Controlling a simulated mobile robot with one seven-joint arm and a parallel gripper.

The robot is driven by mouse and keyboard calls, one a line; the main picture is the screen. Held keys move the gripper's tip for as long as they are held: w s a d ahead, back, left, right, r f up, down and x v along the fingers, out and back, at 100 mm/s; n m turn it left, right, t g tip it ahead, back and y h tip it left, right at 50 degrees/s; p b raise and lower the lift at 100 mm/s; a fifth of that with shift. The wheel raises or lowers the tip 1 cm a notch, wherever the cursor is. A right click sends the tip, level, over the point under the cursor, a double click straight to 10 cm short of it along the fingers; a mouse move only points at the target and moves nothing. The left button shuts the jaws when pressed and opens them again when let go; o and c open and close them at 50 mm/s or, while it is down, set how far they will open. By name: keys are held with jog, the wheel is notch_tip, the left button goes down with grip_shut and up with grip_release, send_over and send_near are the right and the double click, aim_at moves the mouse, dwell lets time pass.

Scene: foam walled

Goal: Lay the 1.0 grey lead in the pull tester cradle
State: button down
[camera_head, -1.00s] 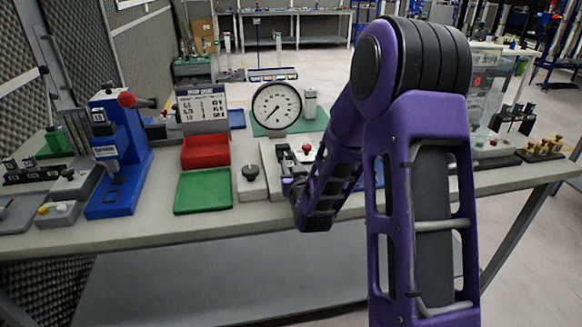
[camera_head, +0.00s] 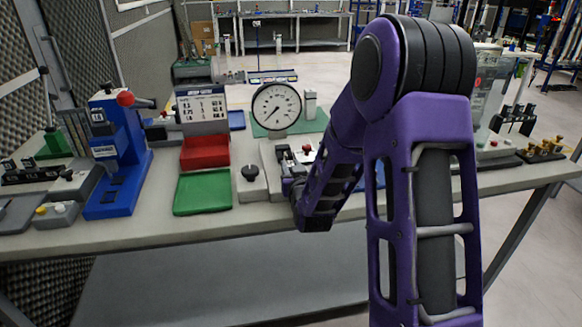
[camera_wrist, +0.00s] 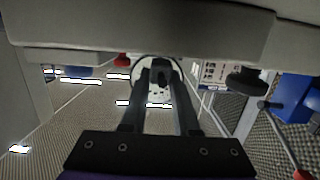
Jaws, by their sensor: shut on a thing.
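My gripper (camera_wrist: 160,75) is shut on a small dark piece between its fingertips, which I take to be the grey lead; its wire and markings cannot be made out. In the head view my gripper (camera_head: 291,182) is low over the front of a pale grey bench unit (camera_head: 268,158), partly hidden by my wrist. This unit, with the round white dial gauge (camera_head: 277,106) behind it, looks like the pull tester. The dial also shows behind my fingers in the wrist view. The cradle cannot be made out, nor whether the lead touches it.
Left of the unit are a black-knobbed block (camera_head: 251,180), a green tray (camera_head: 203,192), a red bin (camera_head: 205,151) and a blue press (camera_head: 118,155). A card sign (camera_head: 202,106) stands behind the bin. A grey body (camera_wrist: 140,38) spans the top of the wrist view, close to my fingers.

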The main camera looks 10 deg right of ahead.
jog(key=shift+f, duration=0.7)
jog(key=c, duration=0.6)
grip_release()
